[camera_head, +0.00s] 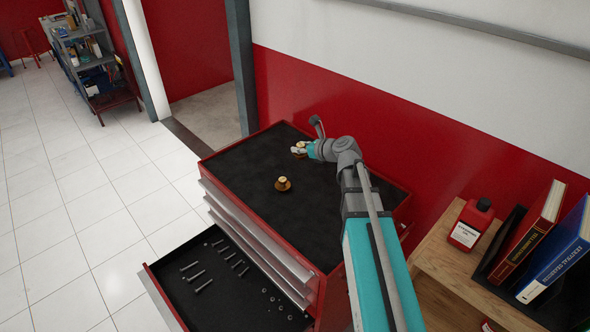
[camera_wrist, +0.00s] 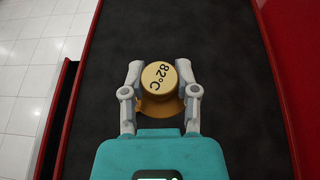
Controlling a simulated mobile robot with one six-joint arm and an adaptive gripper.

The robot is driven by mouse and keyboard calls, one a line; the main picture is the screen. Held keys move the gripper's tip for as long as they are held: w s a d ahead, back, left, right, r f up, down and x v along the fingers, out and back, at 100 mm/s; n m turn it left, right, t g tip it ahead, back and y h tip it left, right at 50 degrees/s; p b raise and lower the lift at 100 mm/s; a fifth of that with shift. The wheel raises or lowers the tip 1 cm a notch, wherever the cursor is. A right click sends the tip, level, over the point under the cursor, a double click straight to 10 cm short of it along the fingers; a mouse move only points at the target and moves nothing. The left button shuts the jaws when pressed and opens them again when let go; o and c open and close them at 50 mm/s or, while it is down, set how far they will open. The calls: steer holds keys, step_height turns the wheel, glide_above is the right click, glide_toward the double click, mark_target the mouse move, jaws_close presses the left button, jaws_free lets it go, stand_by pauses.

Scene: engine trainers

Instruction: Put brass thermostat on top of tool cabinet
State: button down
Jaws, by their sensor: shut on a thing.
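A brass thermostat marked "82°C" (camera_wrist: 159,80) sits between the two grey fingers of my gripper (camera_wrist: 160,72) in the wrist view, and the fingers are shut on it. In the head view my gripper (camera_head: 300,150) is over the far part of the black top of the red tool cabinet (camera_head: 235,165). The held thermostat shows there only as a small brass patch. I cannot tell whether it touches the top. A second brass piece (camera_head: 283,184) stands upright on the top, nearer the middle, apart from my gripper.
An open drawer (camera_head: 215,285) with bolts and small parts juts out at the cabinet's front left. A wooden bench (camera_head: 445,268) at right holds a red bottle (camera_head: 472,223) and books (camera_head: 530,235). A red and white wall stands behind. Most of the cabinet top is bare.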

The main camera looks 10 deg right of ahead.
steer(key=w+f+b, duration=0.4)
steer(key=w, duration=0.5)
steer(key=b, duration=0.5)
glide_above(295, 162)
steer(key=f, duration=0.5)
steer(key=shift+s, duration=0.25)
steer(key=shift+w, duration=0.1)
steer(key=shift+w+d+f+b, duration=0.1)
steer(key=shift+w+f+b, duration=0.25)
steer(key=shift+f+b, duration=1.5)
steer(key=shift+f, duration=0.15)
steer(key=shift+f, duration=0.15)
steer(key=shift+c, duration=1.8)
jaws_free()
